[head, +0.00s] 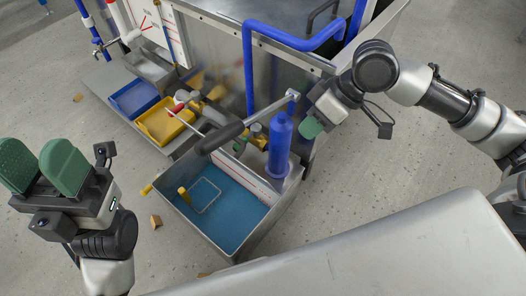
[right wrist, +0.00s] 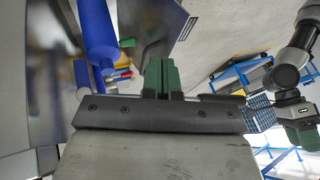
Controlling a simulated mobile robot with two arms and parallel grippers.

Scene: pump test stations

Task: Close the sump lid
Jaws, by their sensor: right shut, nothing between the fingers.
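An open metal tank (head: 241,252) with a blue bottom or blue liquid stands on the floor in the middle of the head view; it may be the sump. I cannot tell for sure which part is the sump lid. A metal panel with a black handle (head: 322,14) shows at the top and also in the right wrist view (right wrist: 152,50). My right gripper (head: 311,128) is shut and empty, to the right of the blue cylinder (head: 280,145); its green fingers are together in the right wrist view (right wrist: 161,78). My left gripper (head: 42,172) is open and empty at the left, apart from the tank.
A lever with a dark grip (head: 222,136) crosses above the tank. A blue pipe (head: 248,65) runs along the metal cabinet. Yellow (head: 160,124) and blue (head: 134,98) trays sit farther left. Small blocks (head: 155,221) lie on the otherwise clear floor.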

